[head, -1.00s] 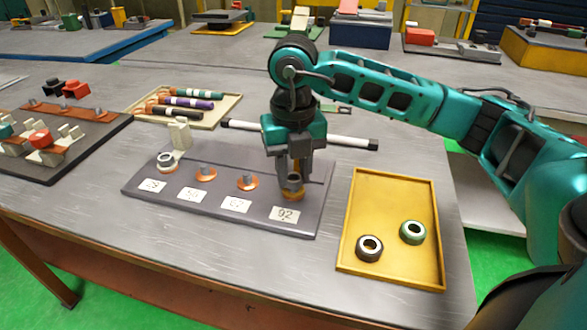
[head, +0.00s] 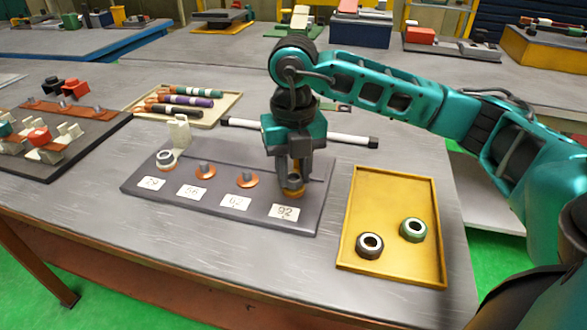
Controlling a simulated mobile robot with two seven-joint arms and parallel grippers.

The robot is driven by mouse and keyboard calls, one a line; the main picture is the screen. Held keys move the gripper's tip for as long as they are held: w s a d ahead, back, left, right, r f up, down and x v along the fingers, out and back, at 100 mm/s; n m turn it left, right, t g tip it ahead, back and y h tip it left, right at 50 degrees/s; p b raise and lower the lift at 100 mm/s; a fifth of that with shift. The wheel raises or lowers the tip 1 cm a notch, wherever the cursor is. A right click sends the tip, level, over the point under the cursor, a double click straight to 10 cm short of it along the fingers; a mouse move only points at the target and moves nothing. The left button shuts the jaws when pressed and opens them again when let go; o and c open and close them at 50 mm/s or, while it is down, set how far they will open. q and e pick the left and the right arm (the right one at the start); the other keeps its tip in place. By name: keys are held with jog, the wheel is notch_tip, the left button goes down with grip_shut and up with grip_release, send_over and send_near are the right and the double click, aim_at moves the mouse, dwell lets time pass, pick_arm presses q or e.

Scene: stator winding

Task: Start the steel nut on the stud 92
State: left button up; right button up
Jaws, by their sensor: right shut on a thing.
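A grey board (head: 150,190) on the table carries several studs with copper-coloured bases and white number cards. The card for stud 92 (head: 285,212) is at its right end. My right gripper (head: 294,178) points straight down over stud 92, its fingers shut on the grey steel nut (head: 294,183). The nut is right at the stud, just above its copper-coloured base (head: 293,194). The fingers and nut hide the stud, so I cannot tell whether the thread has caught. My left gripper is out of view.
A yellow tray (head: 352,225) on the right holds a dark nut (head: 369,245) and a green nut (head: 412,230). A white rod with black ends (head: 350,140) lies behind my gripper.

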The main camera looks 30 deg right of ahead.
jog(key=shift+f, duration=0.15)
dwell(0.3)
jog(key=m+p, duration=0.1)
jog(key=m, duration=0.2)
jog(key=shift+s+m, duration=0.1)
jog(key=shift+m, duration=0.2)
jog(key=m, duration=0.2)
jog(key=shift+f+m+p, duration=0.1)
jog(key=shift+m+p, duration=0.2)
jog(key=o, duration=1)
jog(key=shift+r, duration=0.25)
notch_tip(320, 180, up, 7)
jog(key=p, duration=0.5)
jog(key=shift+f, duration=0.1)
